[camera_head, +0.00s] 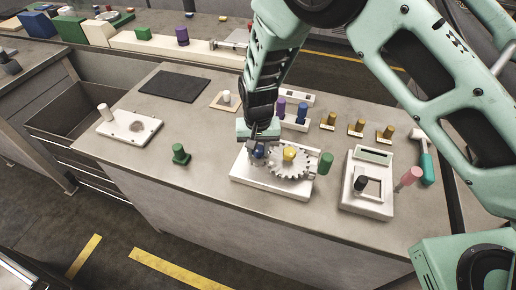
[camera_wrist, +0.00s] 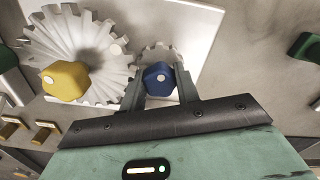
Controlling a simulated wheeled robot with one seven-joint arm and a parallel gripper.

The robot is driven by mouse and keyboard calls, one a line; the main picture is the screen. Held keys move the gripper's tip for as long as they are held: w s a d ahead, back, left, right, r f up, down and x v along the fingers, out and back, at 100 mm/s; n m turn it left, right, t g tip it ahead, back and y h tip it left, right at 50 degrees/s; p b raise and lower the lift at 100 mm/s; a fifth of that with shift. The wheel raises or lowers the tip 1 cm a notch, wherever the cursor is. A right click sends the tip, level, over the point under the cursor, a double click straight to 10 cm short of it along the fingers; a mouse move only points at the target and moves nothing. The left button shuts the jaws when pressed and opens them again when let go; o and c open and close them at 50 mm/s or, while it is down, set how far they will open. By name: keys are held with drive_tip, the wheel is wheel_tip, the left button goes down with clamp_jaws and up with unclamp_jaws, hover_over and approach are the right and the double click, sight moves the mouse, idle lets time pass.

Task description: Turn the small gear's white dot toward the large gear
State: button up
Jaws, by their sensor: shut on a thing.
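The large gear (camera_wrist: 92,45) is light grey with a yellow knob (camera_wrist: 64,80) and a white dot near its rim on the small-gear side. It also shows in the head view (camera_head: 290,168). The small gear (camera_wrist: 160,54) sits right beside it, with a blue knob (camera_wrist: 158,75) that bears a pale spot on top. My gripper (camera_wrist: 160,90) is shut on the blue knob, one finger on each side. I cannot make out the small gear's own white dot clearly.
Both gears sit on a white base plate (camera_head: 268,189). A green peg (camera_head: 325,163) stands right of it, and a green knob (camera_head: 180,154) left of it. A white device (camera_head: 366,203) stands to the right.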

sight(258, 149)
drive_tip(key=shift+m, duration=0.5)
drive_tip(key=o, duration=1)
drive_tip(key=shift+r, duration=0.1)
wheel_tip(258, 149, up, 17)
drive_tip(key=b, duration=0.3)
drive_tip(key=shift+r, duration=0.15)
drive_tip(key=shift+s, duration=0.1)
